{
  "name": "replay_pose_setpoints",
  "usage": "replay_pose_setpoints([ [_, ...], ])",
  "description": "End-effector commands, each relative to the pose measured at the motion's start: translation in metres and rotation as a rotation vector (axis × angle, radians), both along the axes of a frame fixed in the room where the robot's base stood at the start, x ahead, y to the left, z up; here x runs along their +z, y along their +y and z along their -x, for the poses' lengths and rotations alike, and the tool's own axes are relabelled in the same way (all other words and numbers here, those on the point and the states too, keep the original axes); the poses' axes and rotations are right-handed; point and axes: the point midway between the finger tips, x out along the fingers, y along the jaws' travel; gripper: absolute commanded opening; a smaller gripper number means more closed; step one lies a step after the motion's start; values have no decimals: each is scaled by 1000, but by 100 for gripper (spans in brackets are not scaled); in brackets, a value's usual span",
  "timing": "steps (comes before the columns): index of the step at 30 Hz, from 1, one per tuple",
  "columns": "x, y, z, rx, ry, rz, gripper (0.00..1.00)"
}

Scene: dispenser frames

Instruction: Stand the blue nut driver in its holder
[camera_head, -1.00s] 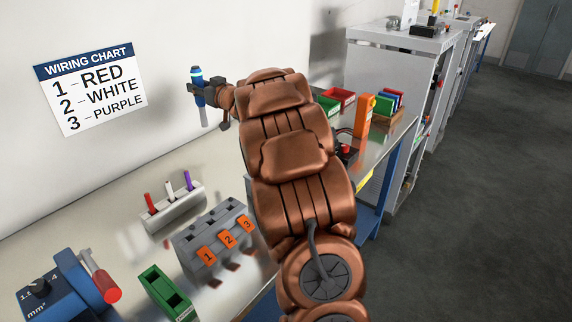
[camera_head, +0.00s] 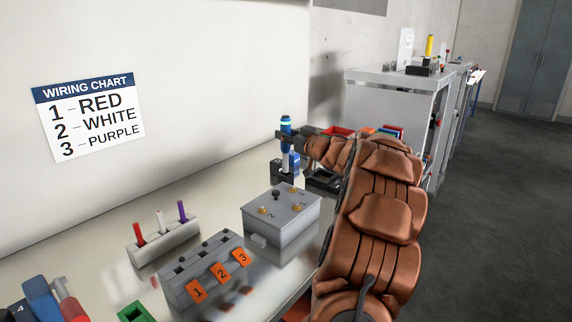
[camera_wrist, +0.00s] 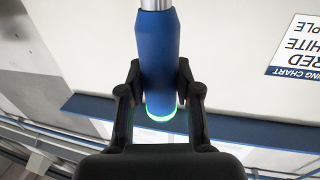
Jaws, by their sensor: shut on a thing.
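The blue nut driver (camera_head: 286,122) stands roughly upright in my gripper (camera_head: 284,135), handle up, above the far part of the bench. In the wrist view, my gripper's black fingers (camera_wrist: 160,98) close on both sides of the blue handle (camera_wrist: 158,50), near its green-lit end. The metal shaft (camera_wrist: 156,4) runs out of the top of that view. A dark block (camera_head: 281,180), which looks like the holder, sits on the bench below the driver. I cannot tell whether the shaft's tip is in it or only above it.
A blue item (camera_head: 294,162) stands close behind the dark block. A grey box (camera_head: 283,217) with numbered terminals sits nearer. A numbered terminal block (camera_head: 205,268) and a rack of red, white and purple pins (camera_head: 165,240) are at the left. The wall is behind.

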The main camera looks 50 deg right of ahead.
Motion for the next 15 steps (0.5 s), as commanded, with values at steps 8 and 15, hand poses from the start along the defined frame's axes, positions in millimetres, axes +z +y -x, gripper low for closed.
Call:
replay_pose_setpoints([
  [8, -27, 1, 0, 1, -1, -3, 0],
  [15, -55, 2, -1, 2, -1, -3, 0],
])
